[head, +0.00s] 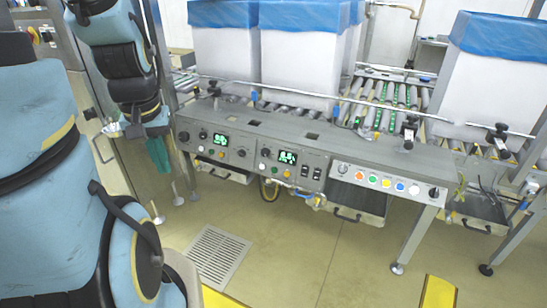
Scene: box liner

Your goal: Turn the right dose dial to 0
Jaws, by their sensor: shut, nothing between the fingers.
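On the grey control console, a left panel has a green-digit display (220,139) with a black dial (183,136) on its left. A right panel has a similar display (287,157) with a black dial (265,153) on its left. The dial markings and pointers are too small to read, and no dose label is legible. My gripper (158,156) appears as a teal tip below my wrist, left of the console. It is shut and empty, apart from both dials.
A button box (385,183) with several coloured buttons and a black knob (433,192) sits right of the panels. Open drawers (358,206) jut out below. White boxes with blue liners (300,60) stand on rollers behind. The floor in front is clear around a drain grate (218,254).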

